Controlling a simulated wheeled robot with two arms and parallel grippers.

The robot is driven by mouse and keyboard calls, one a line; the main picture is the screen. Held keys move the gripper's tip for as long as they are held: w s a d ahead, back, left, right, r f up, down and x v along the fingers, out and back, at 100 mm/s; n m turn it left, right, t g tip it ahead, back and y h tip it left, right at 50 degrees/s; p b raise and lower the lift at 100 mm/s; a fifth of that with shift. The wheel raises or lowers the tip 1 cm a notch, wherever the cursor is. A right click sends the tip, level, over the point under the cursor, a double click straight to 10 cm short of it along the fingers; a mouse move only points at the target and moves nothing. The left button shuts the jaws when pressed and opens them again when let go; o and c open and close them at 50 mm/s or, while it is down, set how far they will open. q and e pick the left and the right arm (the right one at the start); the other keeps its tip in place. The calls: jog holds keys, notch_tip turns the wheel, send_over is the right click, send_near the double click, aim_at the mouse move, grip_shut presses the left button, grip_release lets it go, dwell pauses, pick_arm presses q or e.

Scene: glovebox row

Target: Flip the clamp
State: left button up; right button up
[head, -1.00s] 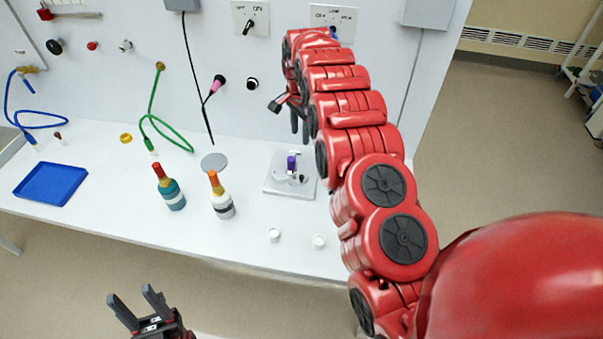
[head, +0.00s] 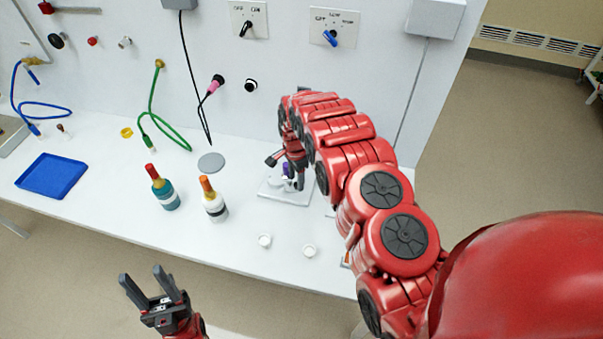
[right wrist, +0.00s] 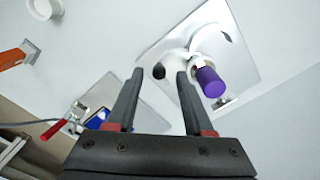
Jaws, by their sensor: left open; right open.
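The clamp has a purple handle (head: 286,169) and stands on a square metal plate (head: 272,194) on the bench; my right arm hides part of it in the head view. In the right wrist view the purple handle (right wrist: 210,82) is just right of the fingers, above the silver plate (right wrist: 240,38). My right gripper (right wrist: 159,72) is open, its fingertips over the plate's near corner. A small black tip shows between them; whether they touch it I cannot tell. My left gripper (head: 143,273) is open and empty, in front of the bench.
A second plate with a red-handled tool (right wrist: 55,129) is at lower left in the wrist view. A blue tray (head: 52,176) lies far left.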

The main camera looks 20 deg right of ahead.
jog(key=shift+f, duration=0.5)
jog(key=shift+s+a, duration=0.1)
jog(key=shift+r, duration=0.1)
jog(key=shift+c, duration=0.2)
grip_shut()
